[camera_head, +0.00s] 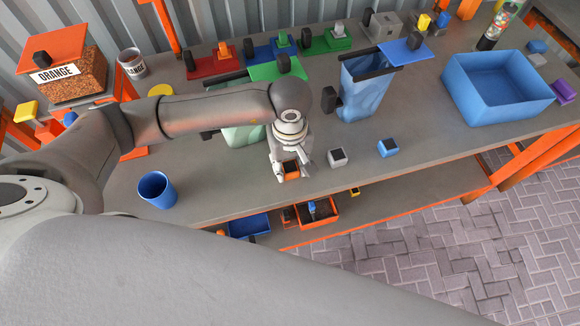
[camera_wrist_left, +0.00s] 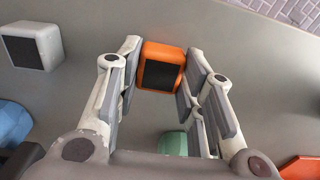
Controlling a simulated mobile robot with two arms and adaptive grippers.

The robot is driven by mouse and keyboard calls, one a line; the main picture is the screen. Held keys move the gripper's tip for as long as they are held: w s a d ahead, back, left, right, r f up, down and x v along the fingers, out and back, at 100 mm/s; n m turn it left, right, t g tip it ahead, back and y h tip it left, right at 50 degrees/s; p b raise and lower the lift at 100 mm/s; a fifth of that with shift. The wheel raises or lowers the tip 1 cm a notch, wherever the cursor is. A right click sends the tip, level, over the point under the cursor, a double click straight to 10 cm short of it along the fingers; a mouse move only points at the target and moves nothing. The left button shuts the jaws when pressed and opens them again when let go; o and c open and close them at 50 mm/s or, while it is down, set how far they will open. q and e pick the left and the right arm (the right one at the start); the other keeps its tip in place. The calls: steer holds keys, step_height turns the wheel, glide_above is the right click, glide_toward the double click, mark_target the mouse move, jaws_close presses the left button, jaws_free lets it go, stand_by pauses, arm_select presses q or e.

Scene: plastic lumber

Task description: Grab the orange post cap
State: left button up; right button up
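The orange post cap (camera_head: 291,170) is a small square block with a dark inset, on the grey table near its front edge. It also shows in the left wrist view (camera_wrist_left: 163,52), between the far ends of the two fingers. My left gripper (camera_head: 290,174) points down at the cap with its fingers apart, one on each side. In the wrist view a narrow gap seems to show beside the cap; contact cannot be told for certain. A grey cap (camera_head: 337,157) and a blue cap (camera_head: 388,147) sit to the right. My right gripper is not in view.
A blue cup (camera_head: 157,190) stands at the left front. A blue bin (camera_head: 497,84) stands at the right, and a blue bag-like holder (camera_head: 364,92) behind the caps. Below is a shelf with an orange tray (camera_head: 318,213). The table's front edge is close.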

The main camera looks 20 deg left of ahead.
arm_select(q)
steer(key=c, duration=0.3)
steer(key=shift+c, duration=0.2)
